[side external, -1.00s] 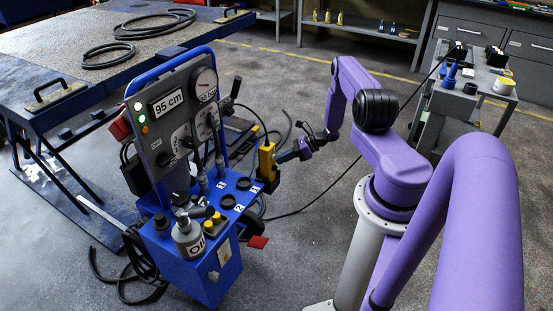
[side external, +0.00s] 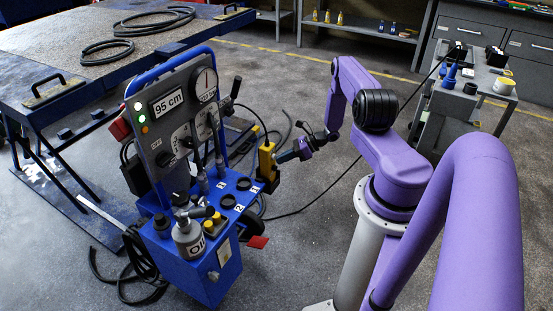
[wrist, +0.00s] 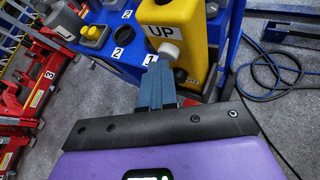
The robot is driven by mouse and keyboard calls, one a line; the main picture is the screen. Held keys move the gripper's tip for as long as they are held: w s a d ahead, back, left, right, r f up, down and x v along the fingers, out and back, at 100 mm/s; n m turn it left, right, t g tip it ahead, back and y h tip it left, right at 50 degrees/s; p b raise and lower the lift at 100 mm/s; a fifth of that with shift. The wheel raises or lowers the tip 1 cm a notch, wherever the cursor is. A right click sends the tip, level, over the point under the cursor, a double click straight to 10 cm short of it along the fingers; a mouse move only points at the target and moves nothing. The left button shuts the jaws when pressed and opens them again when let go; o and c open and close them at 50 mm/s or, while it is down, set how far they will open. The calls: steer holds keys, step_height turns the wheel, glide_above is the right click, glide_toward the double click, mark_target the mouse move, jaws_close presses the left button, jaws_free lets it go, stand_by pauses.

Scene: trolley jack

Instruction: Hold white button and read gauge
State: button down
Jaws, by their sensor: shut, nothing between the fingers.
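The yellow control pendant (side external: 266,160) hangs at the right side of the blue pump cart. In the wrist view the pendant (wrist: 178,15) shows the label "UP" above a round white button (wrist: 169,52). My gripper (wrist: 158,66) is shut, its blue-grey fingertips right at the button's lower left; they appear to touch it, but how far it is pressed I cannot tell. In the side view my gripper (side external: 280,158) is against the pendant's right side. The round gauge (side external: 205,84) has a red needle pointing near straight up. The display (side external: 168,102) reads 95 cm.
The blue lift table (side external: 90,75) with coiled hoses stands at the left. An oil can (side external: 189,240) sits on the blue cart (side external: 195,270). Cables lie on the floor by the cart. A grey trolley (side external: 490,80) stands at the right. The floor behind my arm is open.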

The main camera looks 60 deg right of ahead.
steer(key=shift+s, duration=0.15)
stand_by(0.4)
steer(key=shift+s, duration=0.85)
steer(key=shift+s, duration=0.1)
steer(key=shift+s, duration=2.4)
stand_by(1.7)
steer(key=shift+s, duration=1.9)
steer(key=shift+w, duration=0.15)
steer(key=w, duration=0.8)
steer(key=shift+w, duration=0.3)
